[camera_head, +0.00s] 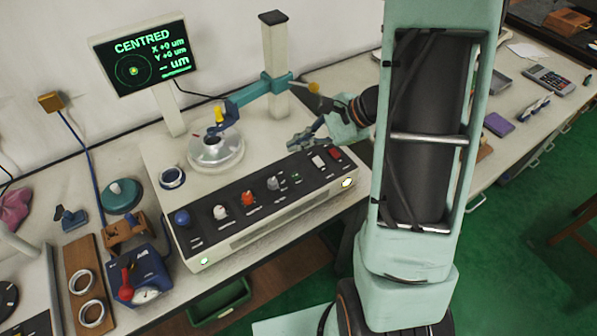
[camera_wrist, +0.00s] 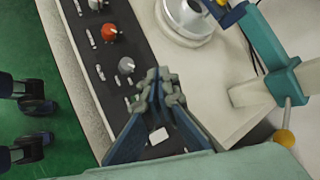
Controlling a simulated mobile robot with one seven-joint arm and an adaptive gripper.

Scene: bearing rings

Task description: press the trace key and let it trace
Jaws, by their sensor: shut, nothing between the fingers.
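The control panel (camera_head: 258,205) has a row of knobs and, at its right end, a small green key (camera_head: 297,177), a white key (camera_head: 318,162) and a red key (camera_head: 335,153). Their labels are too small to read, so I cannot tell which is the trace key. My gripper (camera_head: 306,138) is shut and empty, over the panel's right part. The screen (camera_head: 140,57) reads CENTRED, X +0, Y +0, with dashes before um.
The silver turntable (camera_head: 215,152) stands behind the panel, under the blue probe arm (camera_head: 247,95) on its post (camera_head: 276,60). A blue gauge box (camera_head: 142,278) and a wooden board (camera_head: 88,290) with rings are at front left.

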